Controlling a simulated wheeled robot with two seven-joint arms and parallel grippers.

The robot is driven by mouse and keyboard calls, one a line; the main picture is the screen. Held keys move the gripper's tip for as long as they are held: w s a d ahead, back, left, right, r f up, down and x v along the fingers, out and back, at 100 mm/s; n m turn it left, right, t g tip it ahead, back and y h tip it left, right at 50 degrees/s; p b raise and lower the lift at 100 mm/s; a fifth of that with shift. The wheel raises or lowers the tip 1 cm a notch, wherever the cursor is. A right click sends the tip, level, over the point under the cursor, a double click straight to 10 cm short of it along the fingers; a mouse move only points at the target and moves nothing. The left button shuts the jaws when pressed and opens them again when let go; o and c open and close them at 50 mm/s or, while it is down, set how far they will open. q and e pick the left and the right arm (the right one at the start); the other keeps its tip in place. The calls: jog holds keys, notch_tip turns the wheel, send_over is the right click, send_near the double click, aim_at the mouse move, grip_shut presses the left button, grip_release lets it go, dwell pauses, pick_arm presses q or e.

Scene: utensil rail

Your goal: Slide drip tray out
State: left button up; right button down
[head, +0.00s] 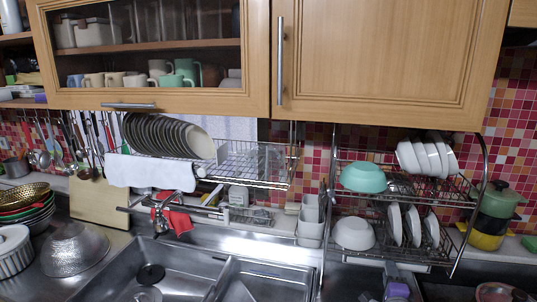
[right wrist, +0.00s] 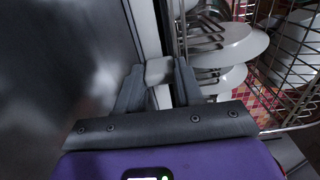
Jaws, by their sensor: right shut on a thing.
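The drip tray (right wrist: 146,28) shows in the right wrist view as a long pale edge beside the wire dish rack, with a small whitish tab (right wrist: 158,72) at its near end. My right gripper (right wrist: 158,85) is shut on this tab, one grey finger on each side. In the head view my right gripper (head: 398,275) is at the bottom, just below the front of the two-tier dish rack (head: 400,262). My left gripper is not in view.
The rack holds a green bowl (head: 363,178), a white bowl (head: 354,233) and upright plates (head: 427,158). The steel sink (head: 190,262) lies to the left. A stack of green and yellow pots (head: 494,212) stands at right. Wooden cabinets (head: 385,55) hang above.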

jog(key=shift+s, duration=0.1)
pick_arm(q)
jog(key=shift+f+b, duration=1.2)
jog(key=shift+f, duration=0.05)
pick_arm(e)
jog(key=v, duration=1.1)
jog(key=shift+s+a, duration=0.2)
jog(key=shift+s, duration=0.2)
